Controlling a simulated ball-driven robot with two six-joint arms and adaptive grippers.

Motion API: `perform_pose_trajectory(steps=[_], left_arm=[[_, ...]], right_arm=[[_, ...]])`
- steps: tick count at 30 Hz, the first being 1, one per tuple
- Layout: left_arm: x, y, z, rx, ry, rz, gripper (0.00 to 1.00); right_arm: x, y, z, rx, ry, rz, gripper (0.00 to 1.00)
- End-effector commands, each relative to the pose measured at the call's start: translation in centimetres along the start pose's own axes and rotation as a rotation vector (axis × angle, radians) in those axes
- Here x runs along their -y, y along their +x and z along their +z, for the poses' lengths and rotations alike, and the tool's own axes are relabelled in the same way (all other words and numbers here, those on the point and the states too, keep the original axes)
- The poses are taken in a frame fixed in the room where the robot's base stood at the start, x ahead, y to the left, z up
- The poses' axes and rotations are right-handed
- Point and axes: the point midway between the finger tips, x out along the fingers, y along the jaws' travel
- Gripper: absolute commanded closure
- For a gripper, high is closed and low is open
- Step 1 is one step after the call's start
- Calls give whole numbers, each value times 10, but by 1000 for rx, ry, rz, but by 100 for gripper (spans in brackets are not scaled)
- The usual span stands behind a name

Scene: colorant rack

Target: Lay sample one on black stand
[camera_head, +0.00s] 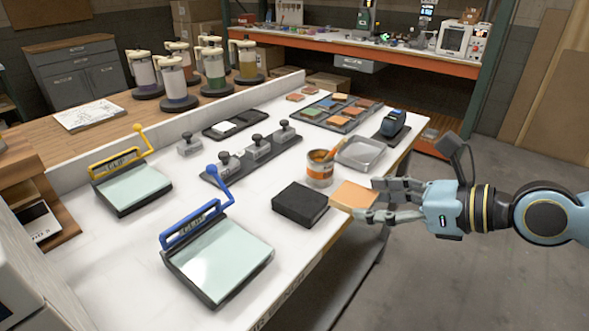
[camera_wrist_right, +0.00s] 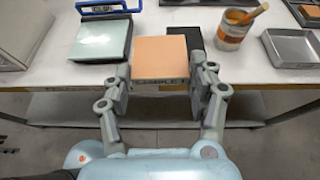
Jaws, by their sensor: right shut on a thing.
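Sample one is an orange square tile (camera_head: 354,197) held in my right gripper (camera_head: 376,204) near the table's front edge, just right of the black stand. In the right wrist view the tile (camera_wrist_right: 162,58) sits between the two fingers of the right gripper (camera_wrist_right: 162,80), with partly readable lettering on its near edge. The black stand (camera_head: 300,204) is a low dark block on the white table, with nothing on it. In the right wrist view the stand (camera_wrist_right: 187,33) shows behind the tile and is partly hidden by it. My left gripper is in neither view.
An orange-labelled can (camera_head: 320,172) with a brush stands behind the stand, beside a grey tray (camera_head: 361,154). A blue-handled clip board (camera_head: 219,255) lies to the left, and a yellow-handled one (camera_head: 131,187) farther left. A tray of several coloured tiles (camera_head: 341,113) is farther back.

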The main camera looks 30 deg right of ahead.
Motion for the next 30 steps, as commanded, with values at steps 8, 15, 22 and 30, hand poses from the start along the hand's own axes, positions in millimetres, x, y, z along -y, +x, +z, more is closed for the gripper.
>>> perform_pose_trajectory(steps=[8, 15, 22, 30], left_arm=[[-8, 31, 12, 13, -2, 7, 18], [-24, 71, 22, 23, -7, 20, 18], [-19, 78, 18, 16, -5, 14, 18], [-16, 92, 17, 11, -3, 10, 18]], right_arm=[[18, 30, -12, 8, 1, -13, 68], [47, 89, -22, 8, 7, -14, 68], [60, 114, -24, 4, 3, -10, 68], [60, 129, -58, 2, 5, -9, 68]])
